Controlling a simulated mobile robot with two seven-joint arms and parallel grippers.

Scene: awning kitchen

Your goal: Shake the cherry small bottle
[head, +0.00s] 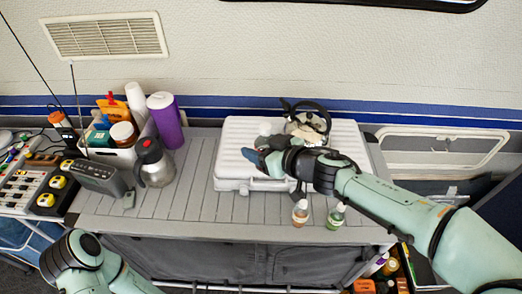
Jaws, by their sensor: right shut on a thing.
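My right arm reaches in from the right, and my right gripper (257,152) is over the white case on the grey slatted table. It is shut on a small bottle, of which only a pale top (265,129) shows behind the fingers. The bottle's body and label are hidden, so its flavour cannot be read. Two other small bottles stand upright in front of the case: one with brownish-orange contents (300,213) and one with green contents (336,216). Part of my left arm shows at the bottom left, but its gripper is out of view.
The white case (232,171) lies flat, with a dark-and-cream strapped object (308,122) on it. A steel jug (153,163), purple cylinder (166,120) and filled white bin (118,157) stand to the left. The table's slats (180,205) are clear between jug and case.

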